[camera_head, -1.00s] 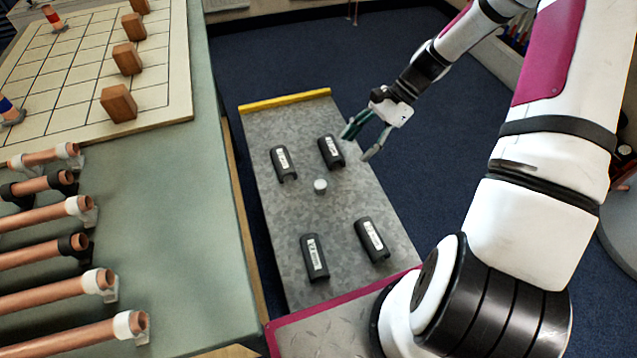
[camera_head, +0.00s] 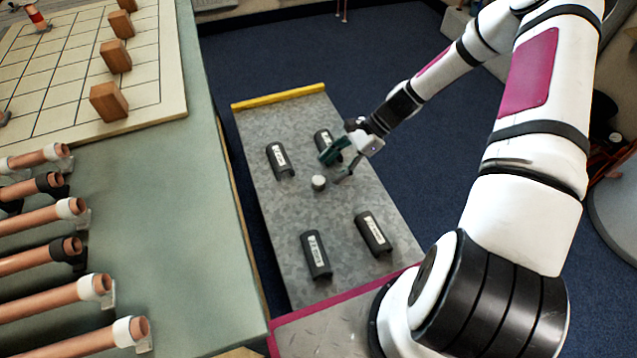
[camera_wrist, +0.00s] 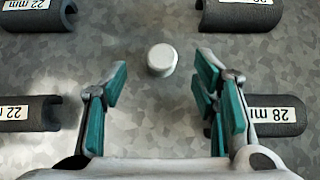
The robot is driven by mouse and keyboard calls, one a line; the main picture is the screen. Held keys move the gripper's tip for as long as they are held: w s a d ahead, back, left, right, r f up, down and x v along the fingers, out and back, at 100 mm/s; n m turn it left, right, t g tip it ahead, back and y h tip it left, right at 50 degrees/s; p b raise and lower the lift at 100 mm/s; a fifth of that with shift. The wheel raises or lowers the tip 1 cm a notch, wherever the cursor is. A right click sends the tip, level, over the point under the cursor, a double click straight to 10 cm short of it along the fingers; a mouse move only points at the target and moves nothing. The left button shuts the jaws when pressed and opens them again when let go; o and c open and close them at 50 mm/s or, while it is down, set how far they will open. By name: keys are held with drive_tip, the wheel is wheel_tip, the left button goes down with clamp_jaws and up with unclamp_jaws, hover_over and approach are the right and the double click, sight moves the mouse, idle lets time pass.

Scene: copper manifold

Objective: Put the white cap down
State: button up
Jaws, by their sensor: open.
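The white cap (camera_head: 318,182) stands on the grey metal tray (camera_head: 285,215), between the black labelled pieces. It also shows in the wrist view (camera_wrist: 162,60), a little beyond my fingertips and roughly midway between them, touching neither. My gripper (camera_head: 338,165) is open and empty, close to the cap on its right side in the head view. In the wrist view my gripper (camera_wrist: 162,85) has its green-padded fingers spread wide.
Several black half-round pieces lie around the cap, such as one (camera_head: 280,160) at the back left and one (camera_head: 373,233) at the front right. A yellow strip (camera_head: 278,96) edges the tray's far end. The green bench (camera_head: 150,200) with copper pipes (camera_head: 45,255) stands left.

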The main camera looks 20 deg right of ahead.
sight(319, 180)
drive_tip(key=b+x, duration=0.1)
drive_tip(key=x, duration=0.4)
drive_tip(key=shift+w+f+b, duration=0.1)
drive_tip(key=shift+w+b, duration=0.05)
drive_tip(key=shift+b, duration=0.25)
drive_tip(key=c, duration=1)
